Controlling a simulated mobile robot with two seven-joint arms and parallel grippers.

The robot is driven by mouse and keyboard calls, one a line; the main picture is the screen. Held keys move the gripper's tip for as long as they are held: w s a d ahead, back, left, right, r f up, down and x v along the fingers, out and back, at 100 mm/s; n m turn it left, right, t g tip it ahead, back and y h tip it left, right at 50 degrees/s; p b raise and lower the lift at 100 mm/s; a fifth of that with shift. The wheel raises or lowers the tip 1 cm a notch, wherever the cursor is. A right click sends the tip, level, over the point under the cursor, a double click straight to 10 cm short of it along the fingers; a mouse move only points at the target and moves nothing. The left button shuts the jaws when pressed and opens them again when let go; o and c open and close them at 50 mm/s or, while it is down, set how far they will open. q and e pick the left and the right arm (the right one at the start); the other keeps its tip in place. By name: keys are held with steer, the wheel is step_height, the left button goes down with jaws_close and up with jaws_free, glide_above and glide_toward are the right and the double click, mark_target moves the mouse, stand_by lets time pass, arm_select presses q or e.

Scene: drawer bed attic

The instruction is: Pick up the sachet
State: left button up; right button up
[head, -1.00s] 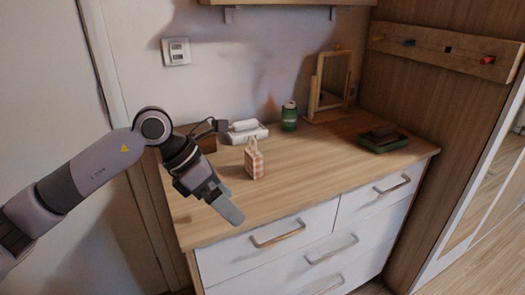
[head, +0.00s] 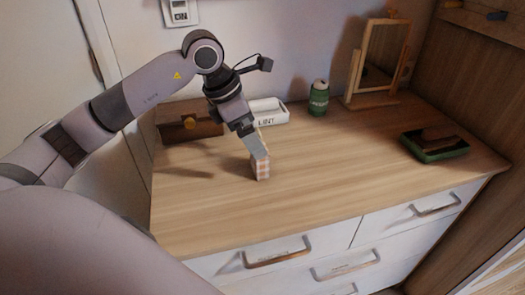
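The sachet (head: 262,171) is a small orange-and-white checked bag standing upright on the wooden dresser top (head: 330,175). My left gripper (head: 259,153) points down at it from above, with its grey fingers over the sachet's upper part. The fingers overlap the sachet's top in this view, so I cannot tell whether they are around it or closed on it. The sachet's top is mostly hidden. My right gripper is not in view.
Behind the sachet are a white box marked LINT (head: 266,113) and a brown box with a round knob (head: 188,127). A green can (head: 319,99), a wooden-framed mirror (head: 353,78) and a green tray (head: 444,155) stand to the right. The dresser's front and middle are clear.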

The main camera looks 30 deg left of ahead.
arm_select(q)
steer(key=x, duration=0.5)
steer(key=shift+f+p, duration=0.3)
steer(key=shift+p, duration=0.05)
steer(key=c, duration=1.1)
steer(key=shift+c, duration=0.2)
steer(key=shift+r, duration=0.15)
step_height(320, 180, up, 20)
